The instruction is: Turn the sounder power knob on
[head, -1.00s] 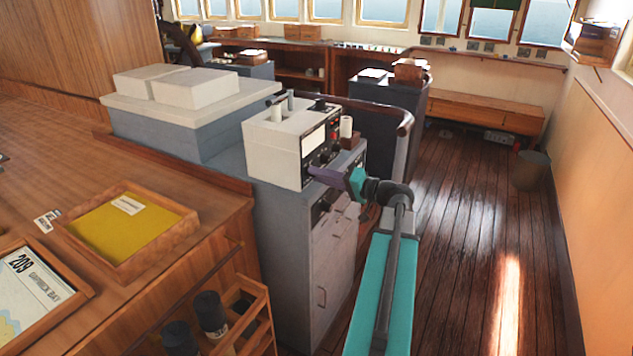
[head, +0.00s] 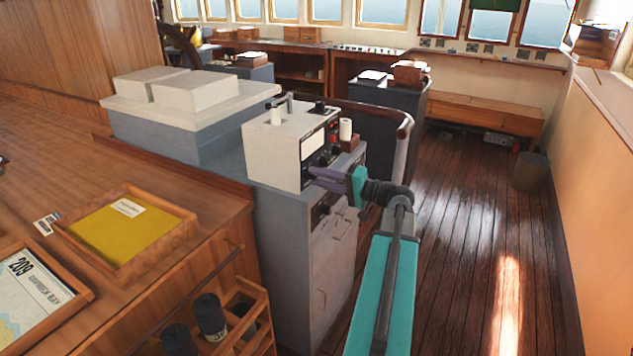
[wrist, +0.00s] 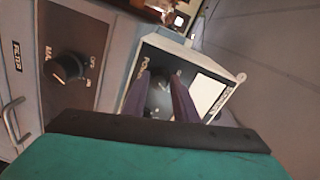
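The white sounder box (head: 283,148) stands on the grey cabinet, its dark control panel (head: 318,148) facing right. My gripper (head: 313,173), with purple fingers, is at the lower part of that panel. In the wrist view my gripper (wrist: 160,85) has its two fingers apart, one on each side of a dark round knob (wrist: 158,100). Part of the word POWER shows on the panel beside the left finger. The fingers hide the knob's sides, and I cannot tell whether they touch it. The knob's pointer is not clear.
A white roll (head: 346,128) stands beside the sounder. A curved wooden rail (head: 385,108) runs behind it.

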